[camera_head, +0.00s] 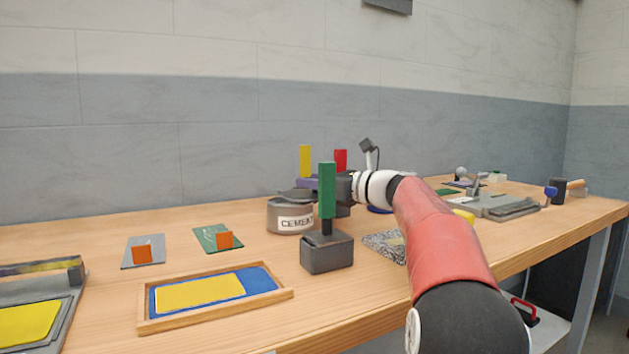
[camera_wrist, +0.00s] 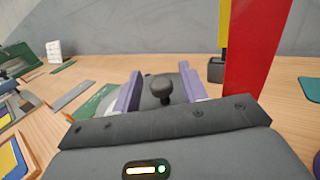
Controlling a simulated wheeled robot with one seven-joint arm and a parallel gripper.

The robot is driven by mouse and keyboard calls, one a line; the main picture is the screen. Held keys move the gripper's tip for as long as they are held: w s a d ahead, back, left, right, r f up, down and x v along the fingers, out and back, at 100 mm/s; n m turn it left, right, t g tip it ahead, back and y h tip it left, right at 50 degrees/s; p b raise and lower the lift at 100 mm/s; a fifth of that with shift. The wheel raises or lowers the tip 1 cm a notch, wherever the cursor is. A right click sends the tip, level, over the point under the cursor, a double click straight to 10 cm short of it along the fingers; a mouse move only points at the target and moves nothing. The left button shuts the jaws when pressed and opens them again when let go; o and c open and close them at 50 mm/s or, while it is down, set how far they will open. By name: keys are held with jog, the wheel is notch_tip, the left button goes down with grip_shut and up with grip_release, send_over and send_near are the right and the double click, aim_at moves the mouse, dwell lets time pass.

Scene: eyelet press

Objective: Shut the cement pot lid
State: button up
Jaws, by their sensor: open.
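The grey cement pot (camera_head: 290,218) with a white label stands on the bench near the middle of the head view. Its dark lid (camera_head: 292,196) is at the pot's top; I cannot tell whether it sits fully down. In the wrist view the lid's dark round knob (camera_wrist: 157,89) stands up between my two purple fingers. My gripper (camera_head: 308,183) is open at the lid, partly hidden by a green-handled tool in the head view. In the wrist view the gripper (camera_wrist: 160,74) has gaps on both sides of the knob.
The green-handled tool (camera_head: 327,190) on a dark block stands in front of the gripper. Red (camera_head: 341,160) and yellow (camera_head: 305,160) uprights stand behind; the red one is close on the right in the wrist view. A wooden tray (camera_head: 215,318) lies front left.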

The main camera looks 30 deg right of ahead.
aim_at(309, 197)
jog(key=shift+w, duration=0.1)
grip_shut()
jog(key=shift+a, duration=0.1)
jog(key=shift+s+a+f+m+t+h+b, duration=0.1)
jog(key=shift+s+a+m+t+h+b, duration=0.3)
jog(key=shift+h+b, duration=0.2)
jog(key=shift+s+a+f+m+t+h+b, duration=0.15)
jog(key=shift+a+m+t+h+b, duration=0.1)
jog(key=shift+m+h+b, duration=0.3)
jog(key=shift+s+a+r+m+t+h+b, duration=0.1)
jog(key=shift+s+a+m+t+h, duration=0.1)
jog(key=shift+m+h, duration=0.35)
jog(key=shift+s+a+r+m+t+h+b, duration=0.15)
jog(key=shift+m+h, duration=0.15)
jog(key=shift+h, duration=0.5)
jog(key=shift+s+a+m+t+h+b, duration=0.1)
jog(key=shift+s+a+m+t+h, duration=0.1)
jog(key=shift+m+h, duration=0.35)
grip_release()
